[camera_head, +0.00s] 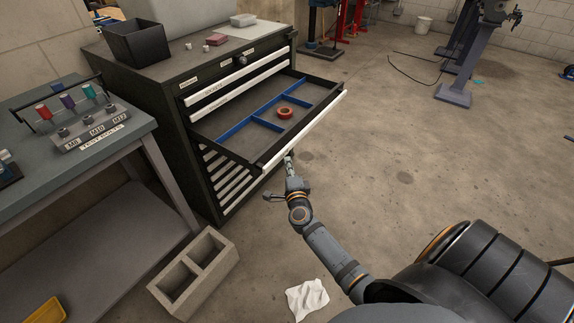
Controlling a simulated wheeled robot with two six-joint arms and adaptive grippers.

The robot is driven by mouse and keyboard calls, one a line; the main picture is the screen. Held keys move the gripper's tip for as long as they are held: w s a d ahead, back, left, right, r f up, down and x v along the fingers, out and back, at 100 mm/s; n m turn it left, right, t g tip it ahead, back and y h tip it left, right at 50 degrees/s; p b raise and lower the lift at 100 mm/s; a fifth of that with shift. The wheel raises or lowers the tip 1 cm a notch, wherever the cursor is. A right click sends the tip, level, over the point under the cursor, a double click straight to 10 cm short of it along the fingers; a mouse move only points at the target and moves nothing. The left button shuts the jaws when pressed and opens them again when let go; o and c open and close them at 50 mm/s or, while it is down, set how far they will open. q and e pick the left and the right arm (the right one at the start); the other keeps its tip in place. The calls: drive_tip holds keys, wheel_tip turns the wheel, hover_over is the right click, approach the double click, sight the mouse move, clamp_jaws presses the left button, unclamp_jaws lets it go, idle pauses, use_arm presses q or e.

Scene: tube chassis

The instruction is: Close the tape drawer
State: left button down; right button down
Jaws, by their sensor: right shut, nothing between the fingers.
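The tape drawer (304,131) is pulled well out of the dark tool cabinet (170,100). It has a pale front edge and blue dividers, and a red-orange roll of tape (285,113) lies in one compartment. My right gripper (287,155) is at the drawer's front, near its lower left part, with the fingertips at or just under the front edge. I cannot tell whether it touches. The gripper is shut and empty. My left gripper is not in view.
Other drawers above and below look closed. A concrete block (193,272) and a white cloth (307,298) lie on the floor. A workbench (70,150) with a labelled tool rack stands at left. The floor to the right is mostly clear.

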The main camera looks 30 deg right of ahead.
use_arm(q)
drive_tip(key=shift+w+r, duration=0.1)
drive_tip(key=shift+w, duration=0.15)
use_arm(e)
drive_tip(key=shift+w, duration=0.2)
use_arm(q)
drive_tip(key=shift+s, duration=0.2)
use_arm(e)
drive_tip(key=shift+a, duration=0.1)
drive_tip(key=shift+w, duration=0.1)
